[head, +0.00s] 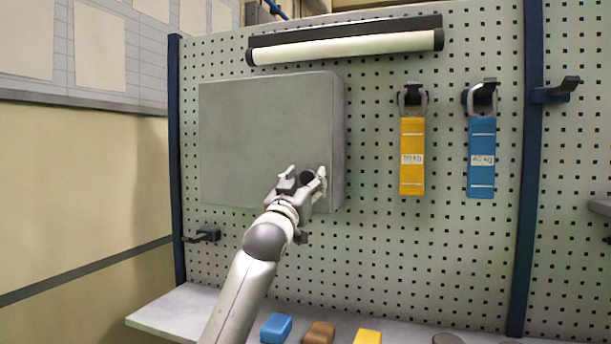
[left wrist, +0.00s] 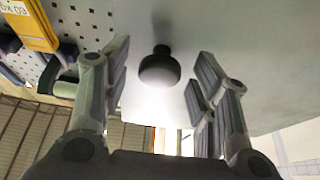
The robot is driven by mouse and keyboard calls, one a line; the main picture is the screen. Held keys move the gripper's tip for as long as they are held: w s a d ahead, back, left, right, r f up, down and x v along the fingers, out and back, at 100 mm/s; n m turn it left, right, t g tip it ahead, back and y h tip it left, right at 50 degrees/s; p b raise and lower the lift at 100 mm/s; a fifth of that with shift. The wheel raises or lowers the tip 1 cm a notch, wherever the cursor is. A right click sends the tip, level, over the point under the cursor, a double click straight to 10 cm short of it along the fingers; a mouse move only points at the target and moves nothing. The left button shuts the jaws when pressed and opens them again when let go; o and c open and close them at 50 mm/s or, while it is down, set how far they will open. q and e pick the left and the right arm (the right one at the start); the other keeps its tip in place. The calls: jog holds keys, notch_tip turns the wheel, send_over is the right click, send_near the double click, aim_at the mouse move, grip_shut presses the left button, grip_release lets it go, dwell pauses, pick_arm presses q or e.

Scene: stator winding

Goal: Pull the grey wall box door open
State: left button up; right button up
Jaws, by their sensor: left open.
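The grey wall box (head: 255,125) hangs on the pegboard in the head view, and its door looks closed. A dark round knob (left wrist: 160,70) stands out from the door's grey face in the left wrist view. My left gripper (head: 304,179) is at the lower right part of the door in the head view. Its fingers are open, one on each side of the knob, with a visible gap on both sides. In the head view the knob is partly hidden by the fingers. My right gripper is in neither view.
A lamp bar (head: 345,46) is mounted above the box. A yellow tag (head: 412,155) and a blue tag (head: 481,155) hang from hooks to its right. Blue (head: 276,327), brown (head: 320,332) and yellow (head: 367,337) blocks sit on the shelf below.

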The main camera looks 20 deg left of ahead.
pick_arm(q)
grip_shut()
dwell(0.4)
